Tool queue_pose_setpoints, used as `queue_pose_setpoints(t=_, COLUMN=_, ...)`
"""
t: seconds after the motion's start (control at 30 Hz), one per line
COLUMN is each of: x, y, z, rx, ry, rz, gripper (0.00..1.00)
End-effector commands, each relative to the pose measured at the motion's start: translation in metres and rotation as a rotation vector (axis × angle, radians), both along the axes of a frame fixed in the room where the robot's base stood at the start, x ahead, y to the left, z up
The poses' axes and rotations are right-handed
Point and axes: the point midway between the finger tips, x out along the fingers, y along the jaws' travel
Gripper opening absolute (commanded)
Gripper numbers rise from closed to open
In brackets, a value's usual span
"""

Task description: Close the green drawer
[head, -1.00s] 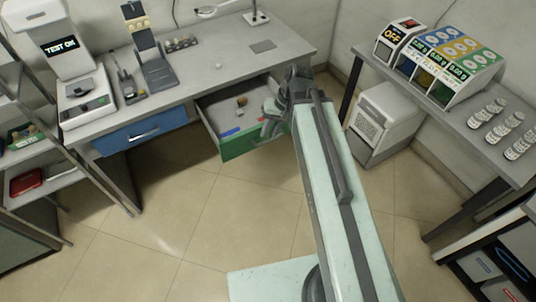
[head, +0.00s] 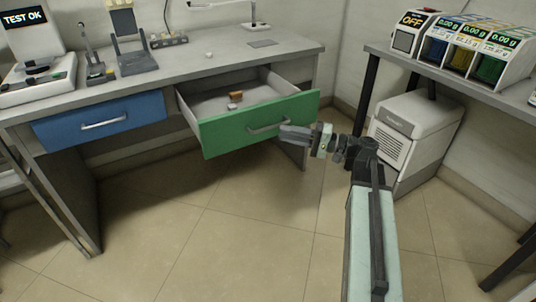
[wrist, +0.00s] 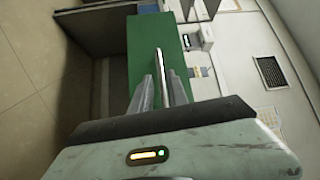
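The green drawer (head: 225,135) is pulled out of the desk, with its pale inside visible. Its metal handle (head: 262,128) is on the front panel. My gripper (head: 284,131) is in front of the panel, at the right end of the handle. In the wrist view the green front (wrist: 142,50) fills the upper middle. The two fingers of my gripper (wrist: 161,88) are apart, with the handle (wrist: 161,62) lined up between them. I cannot tell whether they touch it.
A small brown block (head: 236,96) lies in the drawer. A shut blue drawer (head: 98,122) is to the left under the desktop (head: 220,58). A white cabinet unit (head: 415,130) stands on the floor at right, near my arm. The floor before the desk is clear.

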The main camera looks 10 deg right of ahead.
Motion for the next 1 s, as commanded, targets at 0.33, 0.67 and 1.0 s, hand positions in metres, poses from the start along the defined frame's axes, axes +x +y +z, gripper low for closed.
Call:
queue_pose_setpoints(t=0.33, x=0.002, y=-0.009, z=-0.003, rx=0.052, ry=-0.031, rz=-0.015, gripper=0.20)
queue_pose_setpoints(t=0.67, x=0.027, y=0.041, z=0.005, rx=0.050, ry=-0.030, rz=-0.014, gripper=0.20)
queue_pose_setpoints(t=1.0, x=0.035, y=0.056, z=0.005, rx=0.050, ry=-0.030, rz=-0.017, gripper=0.20)
